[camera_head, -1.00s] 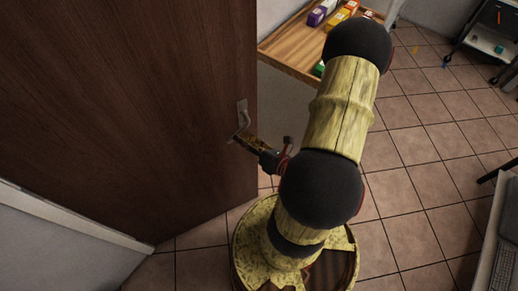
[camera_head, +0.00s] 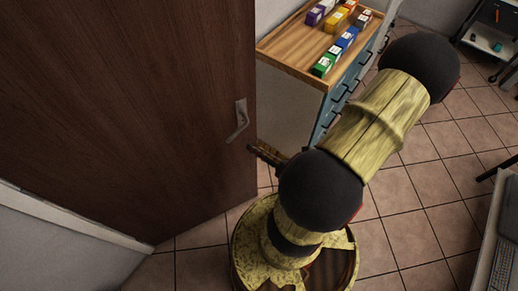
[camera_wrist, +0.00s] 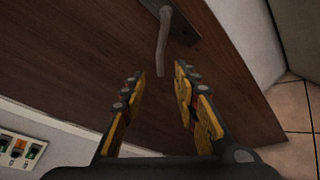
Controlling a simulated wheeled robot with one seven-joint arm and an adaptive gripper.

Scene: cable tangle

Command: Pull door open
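The brown wooden door (camera_head: 130,110) fills the left of the head view and also spans the wrist view (camera_wrist: 85,45). Its grey lever handle (camera_head: 237,121) sits near its right edge, tilted downward. In the wrist view the handle (camera_wrist: 163,40) hangs from the top, its free end level with the fingertips and in line with the gap between them. My gripper (camera_wrist: 158,74) is open, a yellow-and-black finger on each side, with nothing held. In the head view my gripper (camera_head: 256,150) is below and right of the handle, apart from it, and partly hidden by my arm.
A wood-topped cabinet (camera_head: 285,57) with blue drawers and several coloured boxes stands behind the door's right edge. A desk with a keyboard (camera_head: 505,262) is at lower right. A cart (camera_head: 492,35) stands at upper right. Tiled floor (camera_head: 415,225) is open between them.

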